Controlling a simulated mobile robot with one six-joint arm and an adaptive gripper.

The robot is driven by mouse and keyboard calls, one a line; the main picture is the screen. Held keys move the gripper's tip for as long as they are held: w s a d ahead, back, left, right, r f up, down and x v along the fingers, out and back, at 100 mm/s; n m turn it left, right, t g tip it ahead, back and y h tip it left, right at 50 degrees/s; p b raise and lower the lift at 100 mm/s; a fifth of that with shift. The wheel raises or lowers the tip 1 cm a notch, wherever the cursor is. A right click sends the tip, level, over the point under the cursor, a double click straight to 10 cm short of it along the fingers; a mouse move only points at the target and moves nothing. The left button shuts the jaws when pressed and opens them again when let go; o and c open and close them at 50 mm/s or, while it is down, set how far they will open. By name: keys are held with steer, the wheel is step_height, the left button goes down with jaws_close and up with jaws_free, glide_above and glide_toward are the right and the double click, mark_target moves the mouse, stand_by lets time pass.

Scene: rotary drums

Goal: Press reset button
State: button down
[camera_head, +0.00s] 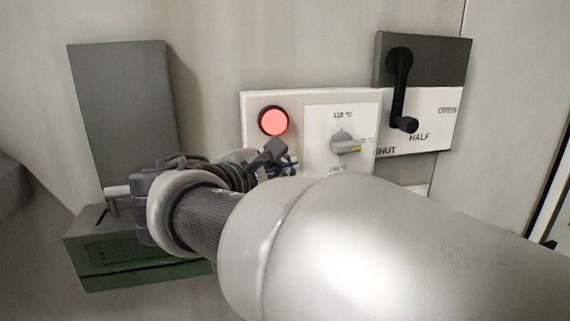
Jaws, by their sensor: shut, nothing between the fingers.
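A round, glowing red button (273,121) with a dark rim sits at the upper left of a white wall panel (254,101). No reset label is readable on it, so I cannot tell for sure that it is the reset button. My gripper (276,156) is partly hidden behind my own wrist and arm. Its dark end shows just below the red button, in front of the panel. It looks shut and empty. I see a small gap in the picture between it and the button; whether it touches the panel is unclear.
A grey rotary knob (345,144) is on the plate right of the button. Further right, a black crank handle (400,90) hangs on a box marked HALF and SHUT. A tall grey box (123,110) and a green-grey box (100,262) stand at left.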

steer(key=shift+w, duration=0.15)
steer(key=shift+w+a, duration=0.15)
steer(key=shift+w, duration=0.2)
steer(key=shift+w+a, duration=0.1)
steer(key=shift+w, duration=0.3)
stand_by(1.0)
steer(key=shift+s+d, duration=0.3)
steer(key=shift+s, duration=0.6)
steer(key=shift+s+d+b, duration=0.2)
steer(key=shift+s+b, duration=0.2)
steer(key=shift+s, duration=0.4)
steer(key=shift+s+d+b, duration=0.25)
steer(key=shift+s+b, duration=0.1)
steer(key=shift+s, duration=0.45)
steer(key=shift+s+d+b, duration=0.2)
steer(key=shift+s+b, duration=0.2)
steer(key=shift+s, duration=0.4)
